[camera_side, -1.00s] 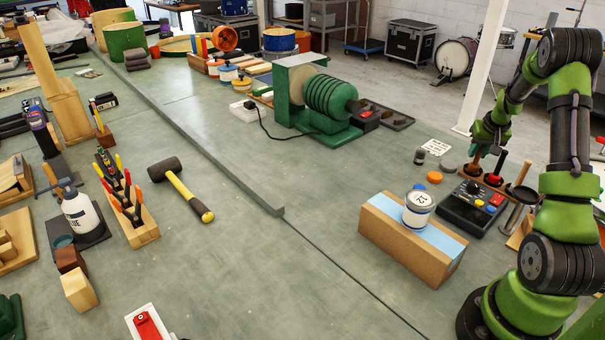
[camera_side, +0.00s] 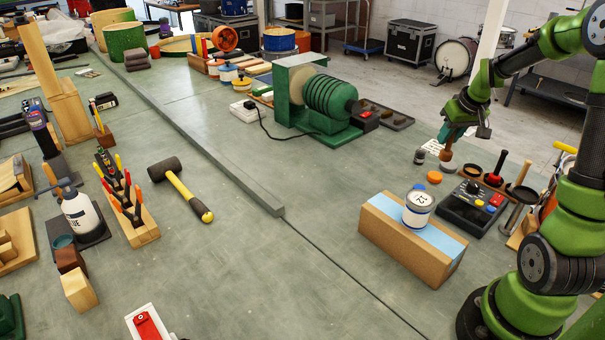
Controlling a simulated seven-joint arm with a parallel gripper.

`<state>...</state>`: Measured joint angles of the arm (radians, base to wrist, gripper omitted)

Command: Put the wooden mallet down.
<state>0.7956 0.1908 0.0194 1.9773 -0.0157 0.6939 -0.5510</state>
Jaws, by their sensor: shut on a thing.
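My gripper (camera_side: 449,137) is at the right, beyond the control box, pointing down. It is shut on a small brown thing (camera_side: 447,156), which looks like the wooden mallet. The fingers hide its upper part, and it is too small to make out its full shape. Its lower end is over or on the grey disc behind the orange lid; I cannot tell whether they touch. A different mallet, with a black head and yellow handle (camera_side: 181,189), lies on the bench at the left.
A tool holder with a red-handled tool (camera_side: 498,164) stands right of my gripper, behind the control box (camera_side: 473,208). A dark jar (camera_side: 420,157) and orange lid (camera_side: 434,178) are close by. A tin (camera_side: 418,206) stands on a cardboard box (camera_side: 410,240). The bench middle is clear.

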